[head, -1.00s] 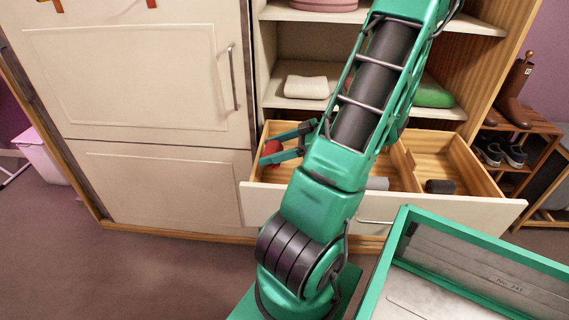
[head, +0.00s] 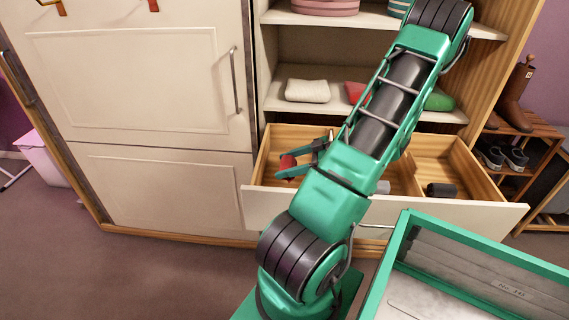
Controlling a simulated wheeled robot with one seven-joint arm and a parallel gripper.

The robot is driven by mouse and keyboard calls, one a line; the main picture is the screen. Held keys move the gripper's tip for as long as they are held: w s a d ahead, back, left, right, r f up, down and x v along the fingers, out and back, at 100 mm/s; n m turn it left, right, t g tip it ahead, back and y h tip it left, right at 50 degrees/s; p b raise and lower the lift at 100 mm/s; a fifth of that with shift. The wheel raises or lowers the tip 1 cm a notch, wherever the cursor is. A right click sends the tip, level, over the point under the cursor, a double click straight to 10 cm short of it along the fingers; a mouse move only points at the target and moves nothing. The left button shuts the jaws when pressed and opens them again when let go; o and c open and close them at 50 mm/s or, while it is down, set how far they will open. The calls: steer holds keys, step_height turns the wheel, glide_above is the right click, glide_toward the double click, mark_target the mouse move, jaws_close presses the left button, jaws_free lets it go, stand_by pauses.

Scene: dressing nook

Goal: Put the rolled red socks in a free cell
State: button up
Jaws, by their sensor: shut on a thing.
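The rolled red socks (head: 287,164) are at the left end of the open drawer (head: 268,202) in the head view. My gripper (head: 292,163) is shut on them, its fingers coming from the right. I cannot tell whether the roll touches the drawer floor or hangs above it. A grey roll (head: 382,187) lies in a middle part of the drawer, partly behind my arm. A black roll (head: 441,190) lies in the front right cell. A bare wooden cell (head: 437,146) shows behind it. My arm hides much of the drawer's middle and its dividers.
Folded cloths, one cream (head: 307,91), one red (head: 356,92) and one green (head: 438,100), lie on the shelf above the drawer. A green-rimmed tray (head: 480,250) is at the front right. A shoe rack (head: 520,150) stands at the right.

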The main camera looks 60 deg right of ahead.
steer(key=shift+f, duration=0.1)
steer(key=shift+f, duration=0.3)
steer(key=shift+f, duration=0.2)
steer(key=o, duration=1.1)
steer(key=shift+c, duration=0.2)
